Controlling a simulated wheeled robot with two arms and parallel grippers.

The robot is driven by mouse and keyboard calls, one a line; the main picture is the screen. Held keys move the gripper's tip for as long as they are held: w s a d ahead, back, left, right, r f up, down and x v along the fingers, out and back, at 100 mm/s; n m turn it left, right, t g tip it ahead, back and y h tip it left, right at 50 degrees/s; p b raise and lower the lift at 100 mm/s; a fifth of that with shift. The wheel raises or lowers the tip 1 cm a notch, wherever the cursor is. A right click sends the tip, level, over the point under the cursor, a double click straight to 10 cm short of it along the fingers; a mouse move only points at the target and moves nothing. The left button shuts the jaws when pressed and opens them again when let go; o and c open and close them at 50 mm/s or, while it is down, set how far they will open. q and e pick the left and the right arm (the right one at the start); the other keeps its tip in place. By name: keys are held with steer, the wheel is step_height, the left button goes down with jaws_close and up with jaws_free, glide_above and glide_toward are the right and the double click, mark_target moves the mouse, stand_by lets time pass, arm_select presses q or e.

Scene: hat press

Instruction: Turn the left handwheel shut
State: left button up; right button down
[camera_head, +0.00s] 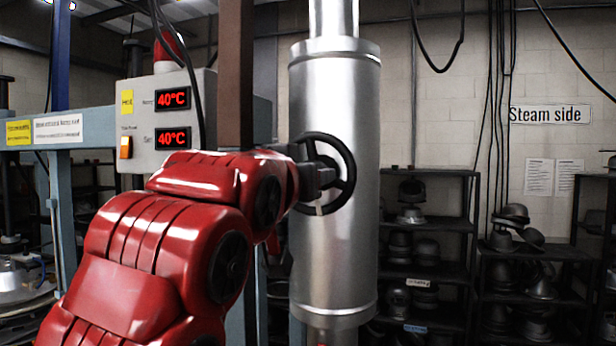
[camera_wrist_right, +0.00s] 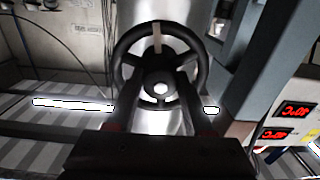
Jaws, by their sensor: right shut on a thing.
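A black handwheel (camera_head: 343,160) with spokes stands out from the front of an upright silver cylinder (camera_head: 335,260). My red right arm reaches across to it, and the right gripper (camera_head: 322,180) is at the wheel's near side. In the right wrist view the handwheel (camera_wrist_right: 117,62) faces the camera, with a pale mark (camera_wrist_right: 157,38) on one spoke. The fingers of the right gripper (camera_wrist_right: 162,88) are shut on the wheel's middle, one on each side of the bright hub. The exact contact is partly hidden. My left gripper is out of view.
Dark shelves (camera_head: 440,190) with metal hat forms line the back wall, under a "Steam side" sign (camera_head: 549,114).

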steer(key=m+b, duration=0.1)
steer(key=m, duration=0.2)
steer(key=shift+f+m, duration=0.1)
steer(key=shift+m, duration=0.2)
steer(key=m+b, duration=0.1)
steer(key=m, duration=0.3)
steer(key=shift+m, duration=0.3)
steer(key=m, duration=0.3)
steer(key=shift+m, duration=0.4)
steer(key=m, duration=0.4)
steer(key=shift+m, duration=0.3)
steer(key=m, duration=0.1)
steer(key=m+p, duration=0.1)
steer(key=m, duration=0.2)
steer(key=shift+r+m, duration=0.25)
steer(key=shift+m, duration=0.05)
steer(key=m+p, duration=0.1)
steer(key=m, duration=0.3)
steer(key=shift+m+h, duration=0.3)
steer(key=shift+h, duration=0.1)
steer(key=m, duration=0.4)
steer(key=shift+m, duration=0.3)
steer(key=m, duration=0.4)
steer(key=shift+r+m, duration=0.1)
steer(key=shift+m, duration=0.3)
